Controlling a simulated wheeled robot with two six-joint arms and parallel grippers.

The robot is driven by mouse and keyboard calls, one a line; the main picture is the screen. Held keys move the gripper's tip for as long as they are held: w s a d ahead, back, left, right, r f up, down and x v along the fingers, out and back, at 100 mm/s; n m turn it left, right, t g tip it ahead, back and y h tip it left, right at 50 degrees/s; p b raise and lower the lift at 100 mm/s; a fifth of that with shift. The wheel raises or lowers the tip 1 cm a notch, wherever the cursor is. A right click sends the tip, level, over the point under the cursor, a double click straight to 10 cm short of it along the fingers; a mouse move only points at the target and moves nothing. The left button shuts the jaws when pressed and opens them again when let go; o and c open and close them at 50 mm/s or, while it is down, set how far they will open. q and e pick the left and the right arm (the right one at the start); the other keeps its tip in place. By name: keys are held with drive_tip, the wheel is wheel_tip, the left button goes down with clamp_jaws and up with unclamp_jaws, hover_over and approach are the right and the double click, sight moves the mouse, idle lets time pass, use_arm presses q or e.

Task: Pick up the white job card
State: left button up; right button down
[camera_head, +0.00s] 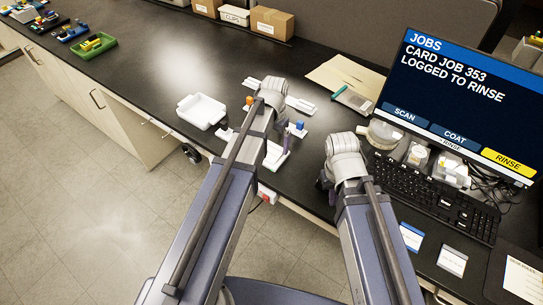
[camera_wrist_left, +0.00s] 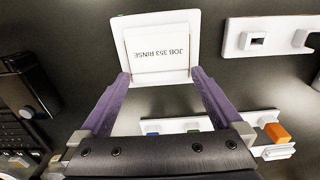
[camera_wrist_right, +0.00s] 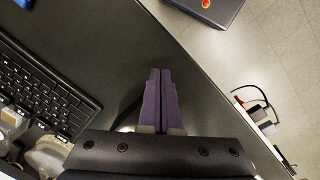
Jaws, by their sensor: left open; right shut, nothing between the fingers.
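The white job card (camera_wrist_left: 158,47), printed "JOB 353 RINSE", lies on a white holder (camera_wrist_left: 122,30) in the left wrist view, its text upside down there. My left gripper (camera_wrist_left: 160,74) is open, with its purple fingertips on either side of the card's near end. Nothing shows clamped, and I cannot tell whether the fingers touch the card. In the head view my left gripper (camera_head: 287,142) is over the white pieces at the bench's front, and its arm partly hides them. My right gripper (camera_wrist_right: 160,75) is shut and empty over the dark bench near its edge.
A white tray (camera_head: 201,111) stands left of my left arm. The keyboard (camera_head: 440,198) and the monitor (camera_head: 463,97), reading "CARD JOB 353 LOGGED TO RINSE", are at the right. White slotted fixtures (camera_wrist_left: 265,22) lie close to the card. The bench's left middle is clear.

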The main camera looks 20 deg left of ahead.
use_arm(q)
drive_tip(key=shift+f, duration=0.2)
drive_tip(key=c, duration=0.9)
drive_tip(key=shift+c, duration=0.2)
